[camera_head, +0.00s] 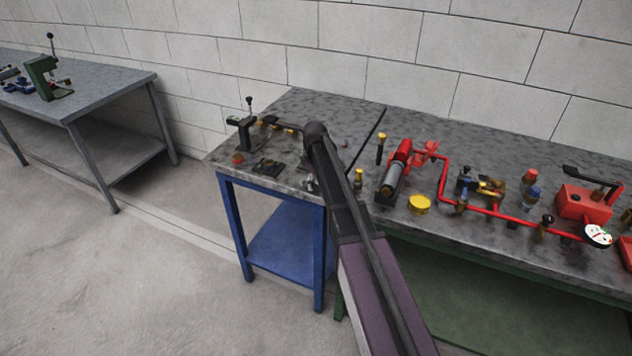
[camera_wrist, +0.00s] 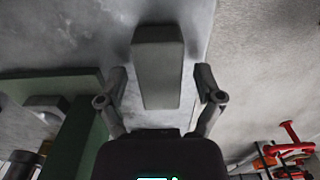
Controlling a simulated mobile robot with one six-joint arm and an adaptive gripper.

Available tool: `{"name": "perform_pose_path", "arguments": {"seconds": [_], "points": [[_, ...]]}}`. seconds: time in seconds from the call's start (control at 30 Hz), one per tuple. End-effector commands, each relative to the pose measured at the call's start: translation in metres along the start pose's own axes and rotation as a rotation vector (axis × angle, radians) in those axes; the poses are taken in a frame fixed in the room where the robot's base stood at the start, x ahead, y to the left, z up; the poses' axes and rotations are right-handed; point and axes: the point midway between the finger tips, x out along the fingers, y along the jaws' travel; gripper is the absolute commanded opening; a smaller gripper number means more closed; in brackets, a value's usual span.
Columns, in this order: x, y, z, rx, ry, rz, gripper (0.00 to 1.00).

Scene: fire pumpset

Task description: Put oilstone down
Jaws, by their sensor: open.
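The oilstone, a plain grey rectangular block (camera_wrist: 158,65), lies between my fingers in the wrist view, its long side pointing away from the palm. My gripper (camera_wrist: 161,80) is open, with a finger on each side of the block and a visible gap to it on both sides. The block appears to rest on the mottled grey table top (camera_wrist: 60,35), close to its edge; exact contact is hard to tell. In the head view my arm reaches up and left across the blue-legged table (camera_head: 215,160); I cannot make out the oilstone or the fingertips there.
A green part (camera_wrist: 70,140) stands left of my gripper in the wrist view. Beyond the table edge is bare floor (camera_wrist: 260,70), with red parts (camera_wrist: 290,150) lower right. In the head view a red pump assembly (camera_head: 443,180) fills the right bench; a green press (camera_head: 45,78) stands far left.

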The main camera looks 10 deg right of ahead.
Motion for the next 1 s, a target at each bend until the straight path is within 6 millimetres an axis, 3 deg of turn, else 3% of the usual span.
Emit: {"name": "perform_pose_path", "arguments": {"seconds": [0.47,1.0], "points": [[-0.011,0.000,0.000,0.000,0.000,0.000,0.85],[-0.053,0.000,0.000,0.000,0.000,0.000,0.85]]}}
